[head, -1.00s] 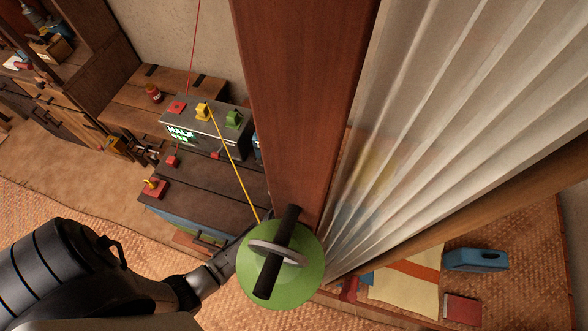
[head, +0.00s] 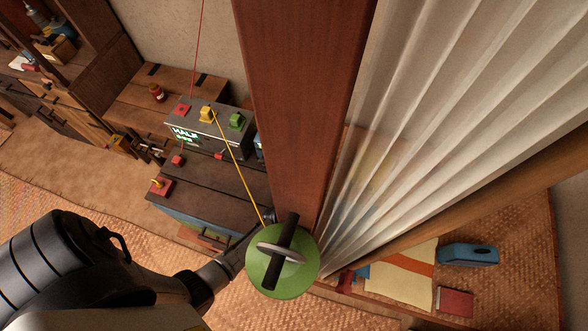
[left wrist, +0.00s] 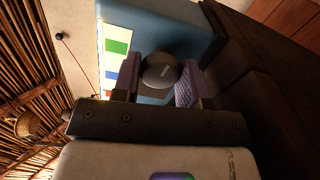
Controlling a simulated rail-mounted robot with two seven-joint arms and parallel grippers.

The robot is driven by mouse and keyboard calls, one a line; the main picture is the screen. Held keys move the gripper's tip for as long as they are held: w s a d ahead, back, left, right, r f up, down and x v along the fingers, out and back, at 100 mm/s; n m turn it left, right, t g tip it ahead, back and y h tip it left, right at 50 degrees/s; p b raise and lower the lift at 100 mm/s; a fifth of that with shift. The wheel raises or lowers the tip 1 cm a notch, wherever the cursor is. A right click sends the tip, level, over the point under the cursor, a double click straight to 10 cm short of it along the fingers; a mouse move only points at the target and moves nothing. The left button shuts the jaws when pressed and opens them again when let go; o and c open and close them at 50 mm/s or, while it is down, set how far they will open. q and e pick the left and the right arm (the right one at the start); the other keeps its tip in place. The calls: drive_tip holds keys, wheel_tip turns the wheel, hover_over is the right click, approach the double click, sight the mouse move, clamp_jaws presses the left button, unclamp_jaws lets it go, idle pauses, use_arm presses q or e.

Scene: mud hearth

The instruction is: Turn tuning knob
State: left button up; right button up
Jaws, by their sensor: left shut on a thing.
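A dark grey round knob (left wrist: 160,71) with a pale index line sits by a blue panel (left wrist: 208,45) in the left wrist view. My left gripper (left wrist: 160,80) has one purple-padded finger on each side of the knob and is shut on it. In the head view my left arm comes in from the lower left, and the gripper (head: 256,226) reaches behind a green disc (head: 308,274) with a black bar, by the wooden post. The disc hides part of that area, and I cannot make out the knob there. My right gripper is not in view.
A reddish wooden post (head: 298,100) and a pleated pale curtain (head: 450,110) stand close on the right. A grey box (head: 230,145) with coloured blocks and a lit display stands on a dark bench. A yellow cord (head: 240,172) runs from it toward the disc. Woven floor lies below.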

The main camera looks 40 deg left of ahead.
use_arm(q)
drive_tip(key=m+p, duration=0.1)
drive_tip(key=m, duration=0.2)
drive_tip(key=shift+r+m, duration=0.1)
drive_tip(key=shift+m, duration=0.3)
drive_tip(key=m+p, duration=0.1)
drive_tip(key=m, duration=0.2)
drive_tip(key=shift+p, duration=0.35)
drive_tip(key=m+p, duration=0.1)
drive_tip(key=m, duration=0.3)
drive_tip(key=shift+m, duration=0.8)
drive_tip(key=o, duration=0.9)
